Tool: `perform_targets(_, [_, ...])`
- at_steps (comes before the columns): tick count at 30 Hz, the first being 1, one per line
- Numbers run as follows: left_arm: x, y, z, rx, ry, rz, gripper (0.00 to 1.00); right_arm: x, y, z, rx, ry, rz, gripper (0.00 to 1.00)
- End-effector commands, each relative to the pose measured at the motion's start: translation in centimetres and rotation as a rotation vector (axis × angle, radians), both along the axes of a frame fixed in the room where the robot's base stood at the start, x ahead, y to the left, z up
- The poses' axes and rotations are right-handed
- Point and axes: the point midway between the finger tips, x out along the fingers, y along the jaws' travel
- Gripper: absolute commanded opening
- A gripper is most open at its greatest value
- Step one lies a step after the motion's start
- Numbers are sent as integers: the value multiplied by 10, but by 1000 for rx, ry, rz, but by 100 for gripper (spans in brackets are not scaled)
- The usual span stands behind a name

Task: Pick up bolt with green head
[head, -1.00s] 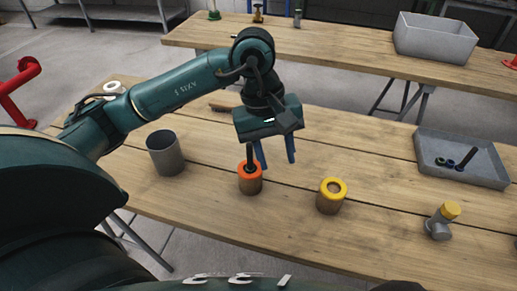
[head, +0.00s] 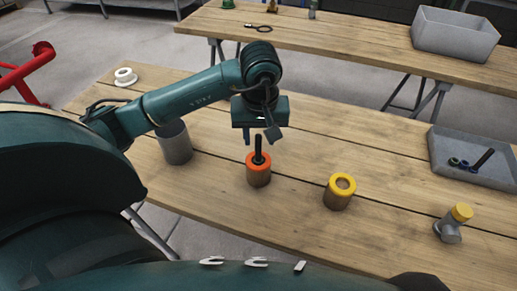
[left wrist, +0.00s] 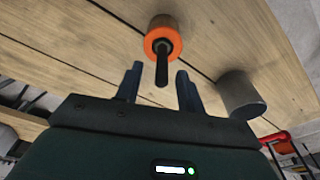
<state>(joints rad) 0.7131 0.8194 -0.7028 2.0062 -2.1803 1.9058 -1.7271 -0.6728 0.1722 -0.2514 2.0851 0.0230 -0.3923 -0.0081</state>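A black bolt (head: 258,150) stands upright in a wooden cylinder with an orange top (head: 258,172). It also shows in the left wrist view (left wrist: 162,66). I cannot make out a green head on it. My left gripper (head: 260,140) is open and empty, its fingers apart near the upper end of this bolt. In the left wrist view, the bolt shows beyond the gap between the fingers. A small dark-green ring-shaped piece (head: 453,161) lies in the grey tray (head: 476,177) at right; whether it belongs to a bolt is unclear. My right gripper is not in view.
A grey cup (head: 175,145) stands left of the orange-topped cylinder. A yellow-topped cylinder (head: 340,192) and a grey fitting with a yellow cap (head: 449,225) stand to its right. A white ring (head: 125,77) lies at the far left. A grey bin (head: 455,35) stands on the back table.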

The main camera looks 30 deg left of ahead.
Motion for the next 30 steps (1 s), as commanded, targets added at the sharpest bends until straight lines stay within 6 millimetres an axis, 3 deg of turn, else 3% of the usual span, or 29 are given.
perform_targets(6, [3,5,-29,-2,4,1,39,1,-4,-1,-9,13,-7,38])
perform_targets(15, [5,6,-34,-1,0,-1,39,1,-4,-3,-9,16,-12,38])
perform_targets(30, [5,6,-34,-1,0,0,0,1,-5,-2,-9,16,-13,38])
